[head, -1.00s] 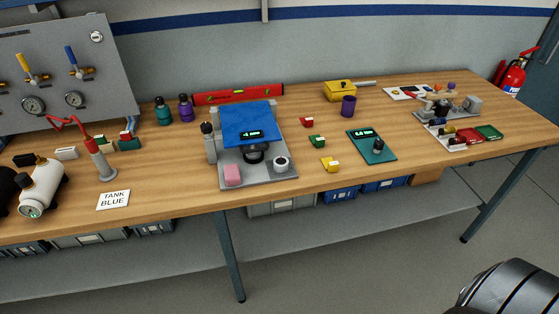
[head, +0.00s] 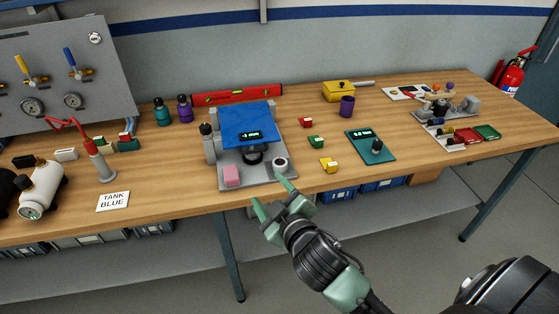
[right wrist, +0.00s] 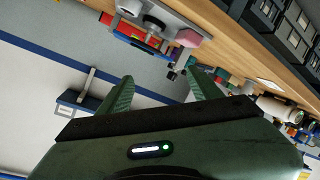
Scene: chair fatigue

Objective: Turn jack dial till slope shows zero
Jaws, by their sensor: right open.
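A grey jack stand (head: 240,177) sits on the bench, with a tilted blue plate (head: 250,117) on top. A small lit display (head: 250,135) is on the plate; its figures are too small to read surely. A black round part (head: 253,155) shows below the plate's front edge. A grey knob with a pale top (head: 281,163) stands on the base's right front. I cannot tell which of these is the dial. My right gripper (head: 270,194) is open and empty, just in front of the base. Its fingers (right wrist: 160,88) also show in the right wrist view. My left gripper is out of view.
A pink block (head: 231,176) is on the base's left front. A red level (head: 238,94) lies behind.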

